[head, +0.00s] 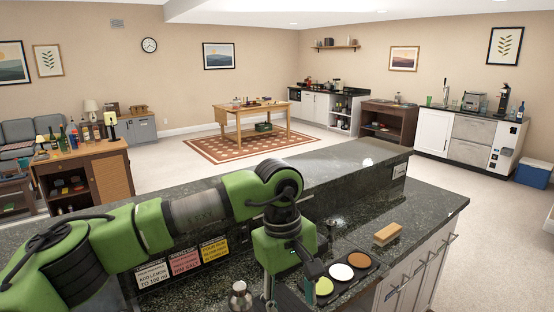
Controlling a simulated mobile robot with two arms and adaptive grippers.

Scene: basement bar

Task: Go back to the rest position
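My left arm is green and black and comes in from the left, reaching across the dark stone bar counter (350,165). My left gripper (293,288) points down low over the counter, just left of a black tray (375,268). Its two dark fingers look spread apart, with nothing visible between them. The lower fingertips are near the bottom edge of the picture. The tray has three round wells, with green, white and brown contents. My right gripper is not in view.
A metal shaker (240,298) stands left of the gripper. A tan block (387,234) lies behind the tray. A raised ledge runs along the counter's back. The counter's right end is clear.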

